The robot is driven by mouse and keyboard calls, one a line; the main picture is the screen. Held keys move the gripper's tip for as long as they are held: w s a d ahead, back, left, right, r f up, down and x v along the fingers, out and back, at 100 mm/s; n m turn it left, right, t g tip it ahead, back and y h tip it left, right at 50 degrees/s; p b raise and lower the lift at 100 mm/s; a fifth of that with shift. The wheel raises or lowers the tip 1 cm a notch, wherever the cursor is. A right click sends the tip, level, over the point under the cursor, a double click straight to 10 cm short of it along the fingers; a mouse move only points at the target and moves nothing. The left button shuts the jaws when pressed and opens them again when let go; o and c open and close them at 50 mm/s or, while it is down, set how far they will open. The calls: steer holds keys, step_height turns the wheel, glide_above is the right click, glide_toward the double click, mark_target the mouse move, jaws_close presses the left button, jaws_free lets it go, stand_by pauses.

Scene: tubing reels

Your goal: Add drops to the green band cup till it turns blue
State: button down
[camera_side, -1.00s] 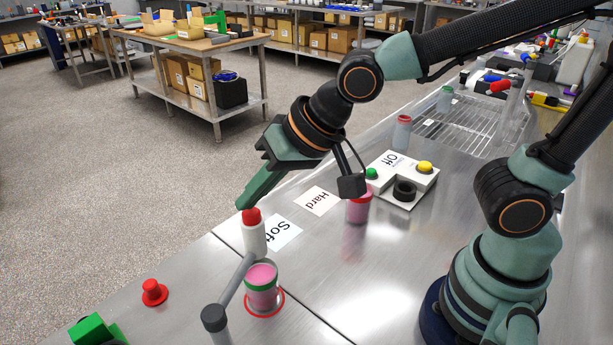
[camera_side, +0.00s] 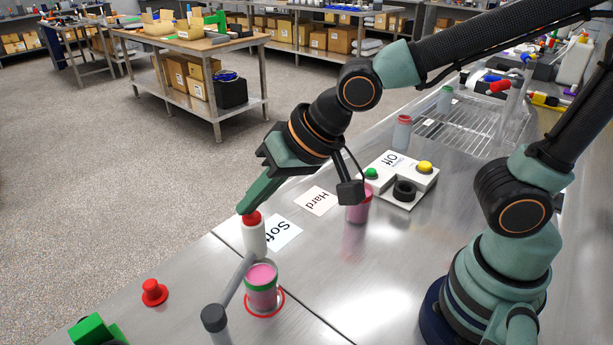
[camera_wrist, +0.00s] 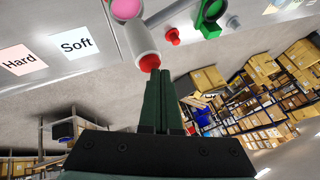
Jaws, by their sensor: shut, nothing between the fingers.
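The green band cup (camera_side: 261,289) holds pink liquid and stands inside a red ring on the steel bench. A white dropper bottle with a red top (camera_side: 253,234) stands upright behind it, beside a grey arm (camera_side: 236,279) that slants toward the cup. My gripper (camera_side: 246,210) is shut and empty, its fingertips at the red top. In the wrist view the shut fingers (camera_wrist: 158,75) reach the red top (camera_wrist: 149,62) of the white bottle (camera_wrist: 138,36). The cup's pink liquid (camera_wrist: 126,8) shows at the top edge there. I cannot tell if the fingertips press the top.
A second cup with pink liquid (camera_side: 358,207) stands near the "Hard" card (camera_side: 317,201). The "Soft" card (camera_side: 282,232) lies by the bottle. A white button box (camera_side: 403,179), a wire rack (camera_side: 470,122) and a red knob (camera_side: 154,292) are also on the bench.

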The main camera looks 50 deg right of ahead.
steer(key=shift+r, duration=0.9)
steer(key=shift+r, duration=2.5)
steer(key=shift+r, duration=0.1)
stand_by(1.8)
step_height(320, 180, up, 4)
steer(key=shift+d+f, duration=0.1)
steer(key=shift+f, duration=0.1)
steer(key=shift+f, duration=0.1)
glide_above(255, 217)
steer(key=shift+d+f, duration=0.15)
steer(key=shift+f, duration=4.15)
